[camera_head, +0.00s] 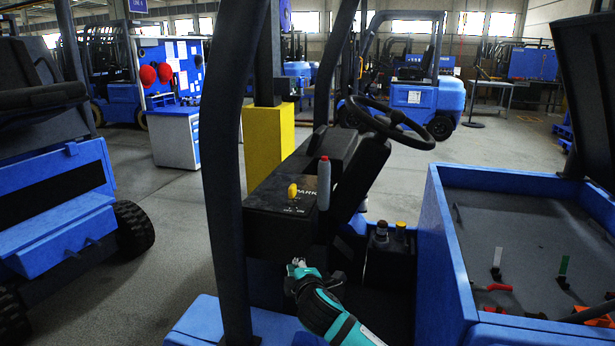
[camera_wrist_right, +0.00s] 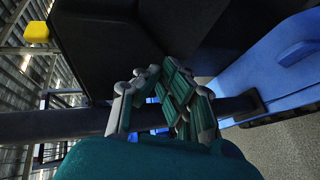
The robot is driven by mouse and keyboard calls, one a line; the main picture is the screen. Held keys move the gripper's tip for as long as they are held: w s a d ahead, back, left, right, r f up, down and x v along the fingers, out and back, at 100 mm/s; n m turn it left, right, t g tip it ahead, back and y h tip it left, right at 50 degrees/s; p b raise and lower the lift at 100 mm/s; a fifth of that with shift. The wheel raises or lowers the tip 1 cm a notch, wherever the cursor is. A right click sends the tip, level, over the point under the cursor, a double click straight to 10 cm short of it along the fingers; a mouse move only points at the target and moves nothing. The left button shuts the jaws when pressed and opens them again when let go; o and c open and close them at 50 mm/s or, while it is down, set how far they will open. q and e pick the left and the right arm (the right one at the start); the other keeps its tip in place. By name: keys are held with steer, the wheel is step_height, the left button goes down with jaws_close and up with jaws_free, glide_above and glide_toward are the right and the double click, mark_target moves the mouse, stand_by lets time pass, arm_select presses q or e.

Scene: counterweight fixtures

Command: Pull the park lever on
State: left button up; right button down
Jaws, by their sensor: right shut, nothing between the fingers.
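The park lever has a yellow knob (camera_head: 292,191) and stands on a black console (camera_head: 268,216) marked PARK. A yellow knob (camera_wrist_right: 36,32), which looks like the same lever, is at the upper left of the right wrist view. My right gripper (camera_head: 298,264) is below the console's front face, lower than the lever and apart from it. In the right wrist view its fingers (camera_wrist_right: 160,74) are closed together with nothing between them. My left gripper is not in view.
A grey handle with a red top (camera_head: 324,184) stands just right of the lever. The steering wheel (camera_head: 390,122) is behind it. A dark upright post (camera_head: 222,170) stands close on the left. A blue-walled bay (camera_head: 447,255) with small levers is at the right.

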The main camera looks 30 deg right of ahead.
steer(key=s+a+r+n+t+h, duration=0.1)
steer(key=s+r+t, duration=0.2)
steer(key=r, duration=1.6)
steer(key=shift+r+p, duration=0.15)
steer(key=shift+p, duration=0.3)
steer(key=shift+a, duration=0.1)
steer(key=w+d+p, duration=0.4)
steer(key=w+d, duration=0.2)
steer(key=shift+w+d+p, duration=0.25)
steer(key=shift+w+p, duration=0.1)
steer(key=shift+w, duration=0.05)
steer(key=shift+s+d, duration=0.15)
steer(key=shift+s, duration=0.05)
steer(key=shift+w, duration=0.1)
steer(key=shift+w, duration=0.1)
